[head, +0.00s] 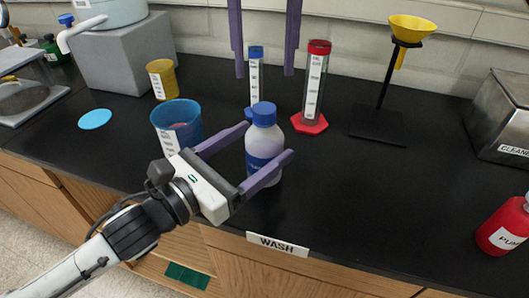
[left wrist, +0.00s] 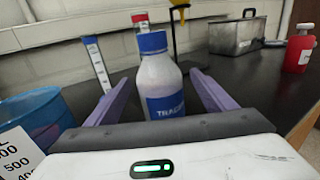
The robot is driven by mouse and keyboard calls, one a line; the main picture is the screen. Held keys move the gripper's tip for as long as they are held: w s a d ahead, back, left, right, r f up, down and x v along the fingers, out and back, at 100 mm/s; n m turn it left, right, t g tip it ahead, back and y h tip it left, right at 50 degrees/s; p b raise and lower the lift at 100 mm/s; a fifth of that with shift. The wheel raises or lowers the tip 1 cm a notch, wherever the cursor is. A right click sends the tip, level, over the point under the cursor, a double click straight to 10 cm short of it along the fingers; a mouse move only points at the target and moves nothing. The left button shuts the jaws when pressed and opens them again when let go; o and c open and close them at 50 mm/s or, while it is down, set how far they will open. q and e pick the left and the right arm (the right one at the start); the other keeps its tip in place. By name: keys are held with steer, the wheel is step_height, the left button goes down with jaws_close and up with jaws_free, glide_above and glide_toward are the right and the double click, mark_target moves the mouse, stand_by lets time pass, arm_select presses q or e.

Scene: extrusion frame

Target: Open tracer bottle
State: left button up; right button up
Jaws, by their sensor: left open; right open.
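The tracer bottle (head: 264,143) is white with a blue cap (head: 264,113) and a blue label. It stands upright on the black bench. My left gripper (head: 270,152) is open with its two purple fingers on either side of the bottle. In the left wrist view the bottle (left wrist: 160,82) stands between the spread fingers, and its cap (left wrist: 152,43) is on. I cannot tell whether either finger touches it. My right gripper (head: 265,70) is open and empty, its fingers pointing down from the top edge, above and behind the bottle.
A blue beaker (head: 177,124) stands close left of the bottle. Blue-topped (head: 256,75) and red-topped (head: 315,85) cylinders stand behind. A yellow funnel stand (head: 382,110), a metal box (head: 503,120) and a red bottle (head: 506,226) are to the right. The bench between is clear.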

arm_select(q)
steer(key=shift+x, duration=1.1)
